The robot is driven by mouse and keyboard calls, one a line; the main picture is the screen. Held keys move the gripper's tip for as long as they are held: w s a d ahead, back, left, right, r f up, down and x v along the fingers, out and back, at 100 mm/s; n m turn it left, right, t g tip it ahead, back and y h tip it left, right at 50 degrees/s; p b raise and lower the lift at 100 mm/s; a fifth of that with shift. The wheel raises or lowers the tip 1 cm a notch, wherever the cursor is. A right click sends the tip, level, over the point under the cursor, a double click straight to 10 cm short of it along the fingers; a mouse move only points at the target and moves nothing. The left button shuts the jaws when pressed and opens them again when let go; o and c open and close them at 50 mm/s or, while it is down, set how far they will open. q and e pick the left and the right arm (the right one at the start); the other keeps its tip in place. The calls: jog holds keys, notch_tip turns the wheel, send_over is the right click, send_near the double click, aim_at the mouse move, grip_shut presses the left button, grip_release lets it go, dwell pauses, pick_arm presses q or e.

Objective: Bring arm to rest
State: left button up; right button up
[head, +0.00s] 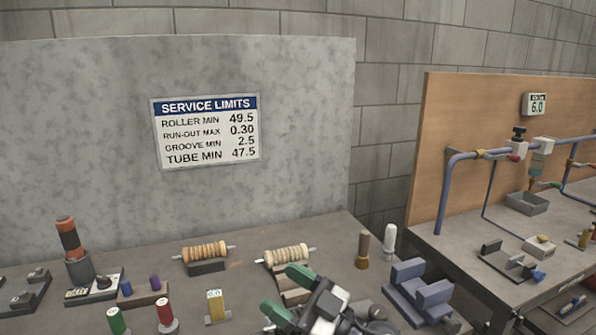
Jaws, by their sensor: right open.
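My right gripper (287,294) comes in from the bottom centre of the head view. Its two green-tipped fingers are spread apart, with nothing seen between them. It is over the front part of the workbench (335,232), just in front of a pale grooved roller (285,254) on a stand. The finger nearer the roller overlaps that stand in the picture; I cannot tell whether they touch. My left gripper is not in view.
An orange-brown grooved roller (205,251) rests on a block to the left. A dark and orange cylinder (70,238) stands upright at far left. A blue-grey V-shaped block (418,290) is at right. A second bench with blue pipes (447,190) stands beyond a gap.

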jog(key=d+f+m+t+h, duration=0.6)
jog(key=d+m+t+h, duration=0.5)
jog(key=m+h, duration=0.3)
jog(key=s+d+f+m+g+h, duration=0.1)
jog(key=s+d+f+g+h, duration=0.25)
jog(key=f, duration=0.25)
jog(key=s+d+f+m+g+h, duration=0.25)
jog(key=s+d+f+g, duration=0.2)
jog(key=f, duration=0.25)
jog(key=s+d+f+n+g, duration=0.2)
jog(key=s+f+g, duration=0.2)
jog(key=s, duration=0.5)
jog(key=s+d+f+n+g, duration=0.2)
jog(key=s+f+g, duration=0.3)
jog(key=s, duration=0.4)
notch_tip(320, 180, down, 23)
jog(key=g, duration=0.1)
jog(key=s+d+f+g, duration=0.1)
jog(key=s+d+f, duration=0.1)
jog(key=s+f, duration=1.4)
notch_tip(320, 180, down, 2)
jog(key=shift+s+d+h, duration=0.15)
jog(key=shift+s+h, duration=0.15)
